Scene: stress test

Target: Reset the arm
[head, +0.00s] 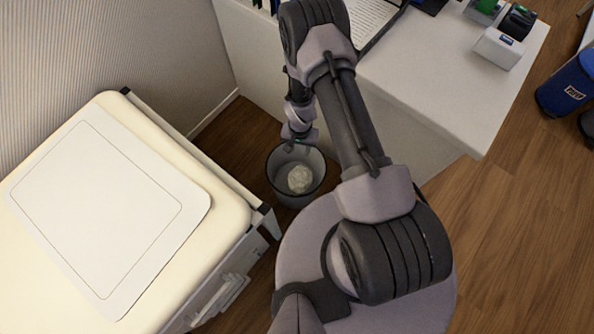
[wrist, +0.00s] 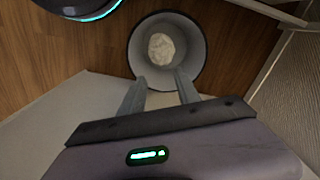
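My gripper (wrist: 160,88) shows in the wrist view with its two fingers spread apart and nothing between them. In the head view my arm reaches forward and bends down, and its end (head: 290,146) hangs over the far rim of a dark waste bin. The gripper fingers are small and partly hidden there. The bin (head: 290,196) stands on the floor, and it also shows in the wrist view (wrist: 137,50) beyond the fingertips. A crumpled whitish ball (head: 300,178) lies inside the bin, apart from the fingers; it also shows in the wrist view (wrist: 161,47).
A cream cabinet with a white panel (head: 110,205) stands at left. A white desk (head: 440,85) at right bears a paper on a clipboard (head: 362,20) and small boxes (head: 499,47). A blue bin (head: 568,85) stands far right. Wooden floor (head: 510,220) is clear at lower right.

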